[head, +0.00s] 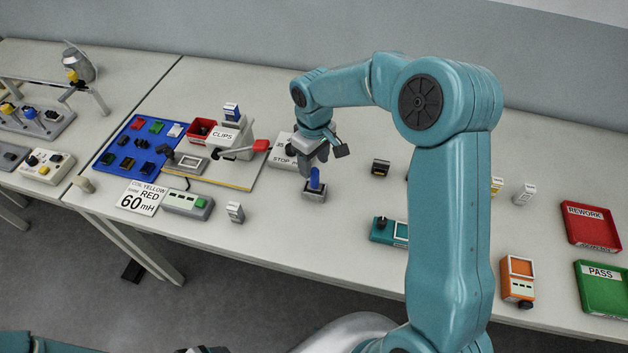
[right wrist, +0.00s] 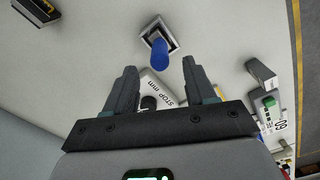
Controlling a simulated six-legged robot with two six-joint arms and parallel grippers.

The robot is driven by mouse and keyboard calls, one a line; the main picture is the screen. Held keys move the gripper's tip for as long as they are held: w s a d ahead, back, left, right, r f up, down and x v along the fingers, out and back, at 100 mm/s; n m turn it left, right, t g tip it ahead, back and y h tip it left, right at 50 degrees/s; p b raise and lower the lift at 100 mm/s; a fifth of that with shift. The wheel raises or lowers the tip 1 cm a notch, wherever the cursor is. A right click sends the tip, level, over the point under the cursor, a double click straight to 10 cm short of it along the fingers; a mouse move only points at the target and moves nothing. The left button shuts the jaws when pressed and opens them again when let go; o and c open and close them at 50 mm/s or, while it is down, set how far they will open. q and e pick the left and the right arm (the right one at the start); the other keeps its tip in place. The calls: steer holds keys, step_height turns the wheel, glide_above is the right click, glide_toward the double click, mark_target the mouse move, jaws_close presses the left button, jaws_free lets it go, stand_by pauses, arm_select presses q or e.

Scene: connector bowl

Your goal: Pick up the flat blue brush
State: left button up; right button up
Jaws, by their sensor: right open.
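A blue upright piece (head: 315,178), which looks like the brush, stands in a small grey square block (head: 313,195) on the table. In the right wrist view the blue piece (right wrist: 160,52) rises from the block (right wrist: 152,29), just ahead of the fingers and near the middle of their gap. My right gripper (head: 310,168) is right above and behind it; the right wrist view also shows the gripper (right wrist: 160,68) open, with nothing between its fingers. I cannot tell whether a finger touches the blue piece.
A STOP mm box (head: 283,155) stands close behind-left of the gripper. A blue tray (head: 136,150) and CLIPS station (head: 224,135) are further left. A black-yellow block (head: 380,167) and teal device (head: 388,230) stand right. Table around the grey block is mostly clear.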

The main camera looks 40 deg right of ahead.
mark_target(315, 170)
steer(key=shift+s+f+p, duration=0.2)
steer(key=shift+f+p, duration=0.1)
steer(key=shift+f, duration=0.05)
step_height(315, 170, down, 5)
steer(key=shift+w+r+p, duration=0.1)
steer(key=shift+r+p, duration=0.1)
steer(key=shift+p, duration=0.4)
steer(key=shift+r, duration=0.1)
steer(key=shift+c, duration=1.3)
jaws_close()
steer(key=shift+r, duration=0.1)
